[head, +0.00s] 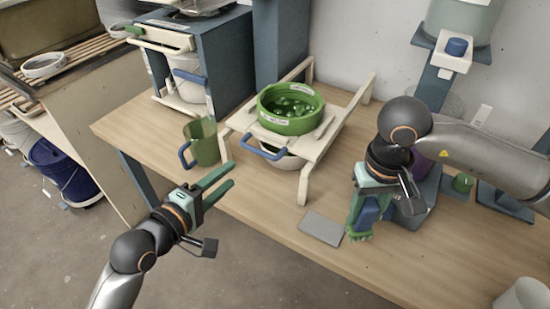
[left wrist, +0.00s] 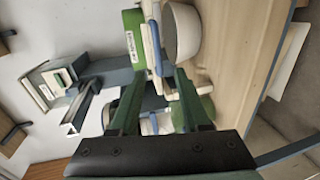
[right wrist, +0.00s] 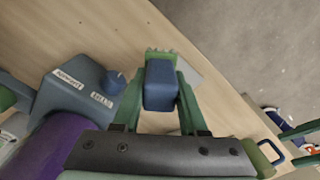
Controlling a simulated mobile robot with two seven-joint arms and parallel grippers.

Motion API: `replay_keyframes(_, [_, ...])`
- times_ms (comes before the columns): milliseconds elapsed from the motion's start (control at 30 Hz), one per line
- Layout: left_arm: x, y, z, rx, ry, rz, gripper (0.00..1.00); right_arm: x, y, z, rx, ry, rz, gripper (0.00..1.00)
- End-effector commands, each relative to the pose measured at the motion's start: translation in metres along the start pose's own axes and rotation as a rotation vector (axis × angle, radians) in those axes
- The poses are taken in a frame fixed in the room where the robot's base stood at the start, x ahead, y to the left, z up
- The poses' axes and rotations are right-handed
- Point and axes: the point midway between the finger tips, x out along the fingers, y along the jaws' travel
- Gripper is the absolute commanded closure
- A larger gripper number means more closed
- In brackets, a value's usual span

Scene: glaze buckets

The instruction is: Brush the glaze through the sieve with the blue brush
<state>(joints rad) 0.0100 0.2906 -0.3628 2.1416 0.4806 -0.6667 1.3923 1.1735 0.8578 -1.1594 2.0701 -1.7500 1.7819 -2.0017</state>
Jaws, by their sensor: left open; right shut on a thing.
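A green sieve (head: 290,108) with green glaze in it rests on a cream rack (head: 331,132) on the workbench. A pale bowl (head: 283,160) with a blue handle sits beneath it, and the sieve also shows in the left wrist view (left wrist: 134,38). My right gripper (head: 366,222) is shut on the blue brush (right wrist: 159,84), whose green bristles point down, at the right of the rack and apart from the sieve. My left gripper (head: 228,180) is open and empty, in front of the rack near the bench's front edge.
A green jug (head: 206,141) with a blue handle stands left of the rack. A grey flat plate (head: 321,228) lies near the brush. A blue-grey labelled block (right wrist: 75,84) stands beside my right gripper. A white cup (head: 522,294) is at the lower right. The front right bench is mostly clear.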

Motion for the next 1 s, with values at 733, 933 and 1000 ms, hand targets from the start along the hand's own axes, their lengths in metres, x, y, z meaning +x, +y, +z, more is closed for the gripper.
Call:
replay_keyframes(733, [0.109,0.004,0.001,-0.018,-0.005,0.007,0.53,0.013,0.000,0.000,0.000,0.000,0.000,1.00])
replay_keyframes(933, [0.119,0.004,0.001,-0.019,-0.004,0.007,0.53,0.014,0.000,0.000,0.000,0.000,0.000,1.00])
replay_keyframes(1000, [0.120,0.004,0.001,-0.019,-0.004,0.007,0.53,0.014,0.000,0.000,0.000,0.000,0.000,1.00])
